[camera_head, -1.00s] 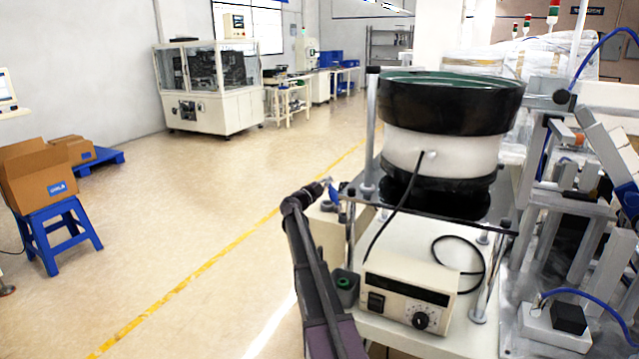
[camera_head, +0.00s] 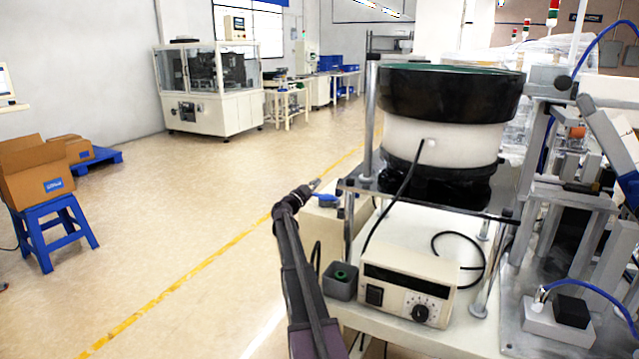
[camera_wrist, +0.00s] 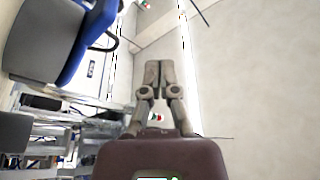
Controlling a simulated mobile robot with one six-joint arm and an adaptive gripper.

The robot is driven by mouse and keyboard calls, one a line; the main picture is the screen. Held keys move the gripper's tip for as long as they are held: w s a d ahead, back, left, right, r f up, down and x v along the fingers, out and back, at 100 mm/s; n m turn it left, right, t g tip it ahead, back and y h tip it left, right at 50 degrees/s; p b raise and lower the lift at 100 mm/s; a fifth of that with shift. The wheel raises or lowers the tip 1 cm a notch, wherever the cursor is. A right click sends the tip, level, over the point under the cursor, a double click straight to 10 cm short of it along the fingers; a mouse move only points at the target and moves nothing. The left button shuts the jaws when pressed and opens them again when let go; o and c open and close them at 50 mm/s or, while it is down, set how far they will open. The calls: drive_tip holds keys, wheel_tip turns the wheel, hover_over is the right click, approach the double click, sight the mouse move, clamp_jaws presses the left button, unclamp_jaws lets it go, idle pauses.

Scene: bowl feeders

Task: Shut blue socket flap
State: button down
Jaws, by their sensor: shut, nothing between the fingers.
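The blue socket flap (camera_head: 327,199) is on top of the beige box (camera_head: 322,225) at the left end of the feeder bench. It looks low and nearly flat in the head view. In the wrist view the blue flap (camera_wrist: 92,40) lies along the side of a grey body at upper left; I cannot tell whether it is fully closed. My gripper (camera_head: 315,184) is just above and left of the flap, apart from it. In the wrist view my gripper (camera_wrist: 158,66) has its fingers together and empty, with a gap to the flap.
A bowl feeder (camera_head: 445,110) stands on a raised plate right of the box. Open floor lies to the left.

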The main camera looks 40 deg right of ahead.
drive_tip(key=shift+d+f, duration=0.1)
drive_tip(key=shift+d, duration=0.05)
idle(0.4)
drive_tip(key=s+a, duration=0.3)
drive_tip(key=a, duration=0.6)
drive_tip(key=shift+s+r+p, duration=0.25)
drive_tip(key=shift+r+p, duration=0.1)
idle(0.6)
idle(0.6)
